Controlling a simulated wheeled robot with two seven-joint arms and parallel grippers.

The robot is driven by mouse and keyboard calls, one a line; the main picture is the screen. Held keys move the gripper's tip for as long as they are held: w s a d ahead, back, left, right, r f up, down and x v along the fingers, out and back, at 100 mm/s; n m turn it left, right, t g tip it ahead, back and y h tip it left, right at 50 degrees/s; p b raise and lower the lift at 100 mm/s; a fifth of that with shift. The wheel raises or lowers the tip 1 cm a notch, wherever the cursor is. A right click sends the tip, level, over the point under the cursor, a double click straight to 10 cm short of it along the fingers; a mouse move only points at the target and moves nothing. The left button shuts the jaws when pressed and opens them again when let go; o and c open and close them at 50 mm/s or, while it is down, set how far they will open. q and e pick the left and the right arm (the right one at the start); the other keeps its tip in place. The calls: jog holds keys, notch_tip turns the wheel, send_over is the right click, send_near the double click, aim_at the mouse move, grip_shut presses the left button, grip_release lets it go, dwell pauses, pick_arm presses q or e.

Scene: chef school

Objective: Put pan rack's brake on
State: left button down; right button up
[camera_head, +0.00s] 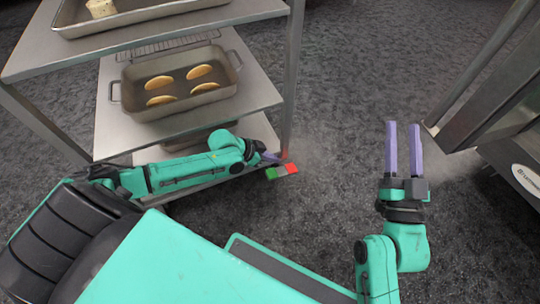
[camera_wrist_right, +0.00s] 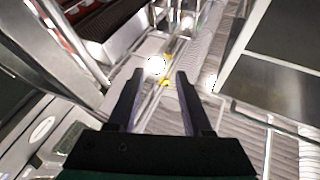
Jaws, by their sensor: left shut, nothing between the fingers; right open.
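The pan rack (camera_head: 268,88) stands at the upper left in the head view, a metal frame with several shelves. Its brake (camera_head: 282,171), a small red, grey and green piece, shows low at the rack's near right corner, by the post. My left gripper (camera_head: 270,157) is shut and empty, with its purple fingertips right beside the brake. I cannot tell whether they touch it. My right gripper (camera_head: 404,150) is open and empty over the floor, well right of the rack. Its two fingers also show apart in the right wrist view (camera_wrist_right: 158,105).
A roasting pan (camera_head: 182,108) with several yellow pieces sits on the middle shelf. A tray (camera_head: 130,28) with a pale block is on the top shelf. Metal furniture (camera_head: 500,85) stands at the right. Dark grey floor (camera_head: 350,60) between them is clear.

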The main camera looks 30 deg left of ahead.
pick_arm(q)
jog(key=shift+s+a+r+p, duration=0.3)
jog(key=shift+s+r+p, duration=0.1)
jog(key=shift+r, duration=0.15)
pick_arm(e)
notch_tip(320, 180, down, 9)
jog(key=s+g, duration=0.1)
jog(key=g, duration=0.2)
jog(key=shift+s+a+m+h, duration=0.3)
jog(key=shift+s+a+h, duration=0.1)
jog(key=shift+a, duration=0.05)
jog(key=shift+f, duration=0.1)
